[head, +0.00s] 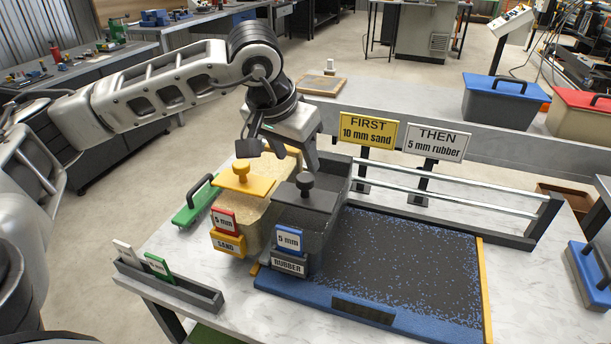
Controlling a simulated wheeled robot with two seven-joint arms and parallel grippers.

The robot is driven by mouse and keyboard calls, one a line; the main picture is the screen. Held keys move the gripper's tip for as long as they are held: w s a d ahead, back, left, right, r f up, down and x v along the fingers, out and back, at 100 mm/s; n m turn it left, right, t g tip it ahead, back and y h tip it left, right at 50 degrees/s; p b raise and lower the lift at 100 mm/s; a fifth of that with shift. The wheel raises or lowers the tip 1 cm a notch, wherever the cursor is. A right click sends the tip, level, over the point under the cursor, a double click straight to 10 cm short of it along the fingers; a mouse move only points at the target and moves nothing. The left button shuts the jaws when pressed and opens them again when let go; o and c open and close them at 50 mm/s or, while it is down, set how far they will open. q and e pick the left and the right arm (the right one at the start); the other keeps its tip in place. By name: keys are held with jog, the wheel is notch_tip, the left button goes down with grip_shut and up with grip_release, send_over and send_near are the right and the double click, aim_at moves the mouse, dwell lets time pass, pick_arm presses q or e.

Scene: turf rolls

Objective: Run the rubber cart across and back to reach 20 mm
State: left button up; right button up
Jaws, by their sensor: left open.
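The rubber cart (303,222) is dark grey with a black knob and a blue "5 mm" card above its RUBBER label. It stands at the left end of the bed (395,262), whose dark surface is speckled with blue granules. The sand cart (249,208), with a yellow lid and knob and a red "5 mm" card, stands just left of it. My left gripper (281,160) is open, fingers pointing down, above and behind the two knobs; I cannot tell whether it touches anything. My right gripper is out of view.
Signs read "FIRST 10 mm sand" (367,130) and "THEN 5 mm rubber" (437,146). Rails (450,178) run along the bed's back. A grey rack (172,287) holds a white and a green card. A green-based handled tool (196,205) lies left of the carts. Lidded bins stand behind.

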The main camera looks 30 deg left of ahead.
aim_at(305, 177)
pick_arm(q)
jog(key=x, duration=0.8)
jog(key=shift+d+p, duration=0.1)
jog(key=shift+p, duration=0.3)
jog(key=shift+c, duration=0.3)
grip_shut()
